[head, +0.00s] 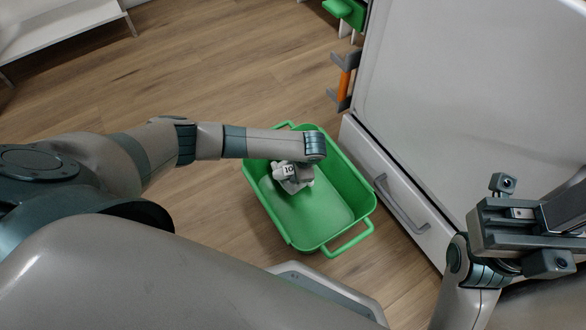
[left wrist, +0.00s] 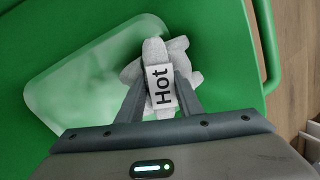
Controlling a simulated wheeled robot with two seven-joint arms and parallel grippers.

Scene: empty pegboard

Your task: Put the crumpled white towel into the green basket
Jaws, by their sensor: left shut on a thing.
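The green basket (head: 348,180) sits on the floor, a deep tub with a loop handle at each end. My left arm reaches over its far left side, with the gripper pointing down into it. My left gripper (left wrist: 160,85) is shut on the crumpled white towel (left wrist: 183,47), which carries a white label reading "Hot". In the head view the towel (head: 302,183) shows inside the basket's outline below my wrist, which partly hides it. I cannot tell whether it touches the basket floor. My right gripper (head: 485,228) is at the right, away from the basket; its jaw gap is unclear.
A white cabinet with a drawer and grey handle (head: 402,205) stands close along the basket's right side. An orange-and-grey holder (head: 344,80) is on its far side. A white shelf (head: 60,30) stands at the upper left. The wooden floor left of the basket is clear.

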